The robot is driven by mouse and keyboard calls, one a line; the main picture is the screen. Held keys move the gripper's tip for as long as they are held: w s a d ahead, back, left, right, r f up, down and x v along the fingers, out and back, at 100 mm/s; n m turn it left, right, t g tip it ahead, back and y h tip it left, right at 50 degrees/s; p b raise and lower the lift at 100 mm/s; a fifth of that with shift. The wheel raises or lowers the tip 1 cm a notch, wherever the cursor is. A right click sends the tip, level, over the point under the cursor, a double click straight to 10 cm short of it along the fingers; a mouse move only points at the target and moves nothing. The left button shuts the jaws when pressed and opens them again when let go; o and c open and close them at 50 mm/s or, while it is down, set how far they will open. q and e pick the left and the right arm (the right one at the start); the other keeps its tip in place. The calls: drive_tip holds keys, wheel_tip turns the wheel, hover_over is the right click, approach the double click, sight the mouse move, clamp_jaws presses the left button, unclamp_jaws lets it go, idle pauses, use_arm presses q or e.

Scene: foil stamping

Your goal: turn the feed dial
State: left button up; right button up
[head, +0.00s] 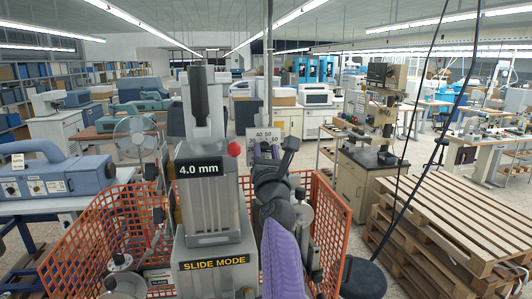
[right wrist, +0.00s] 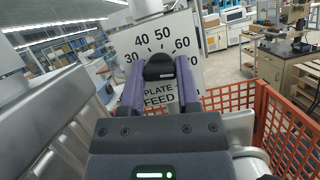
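The feed dial is a black knob (right wrist: 160,68) on a white plate (right wrist: 183,45) with numbers around it and the words "PLATE FEED". My right gripper (right wrist: 160,70) has its two purple fingers on either side of the knob, with their tips at its sides. I cannot tell whether they press on it. In the head view, the plate (head: 265,134) shows behind my right gripper (head: 266,150), and the knob is hidden. The dial's pointer and part of the scale are hidden by the knob and fingers. My left gripper is not in view.
A grey machine (head: 215,205) marked "4.0 mm" and "SLIDE MODE" stands close on the left of my right arm. Orange mesh guards (head: 88,230) flank it. Wooden pallets (head: 450,220) are stacked at right. A dark cable hangs at right.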

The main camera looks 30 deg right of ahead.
clamp_jaws()
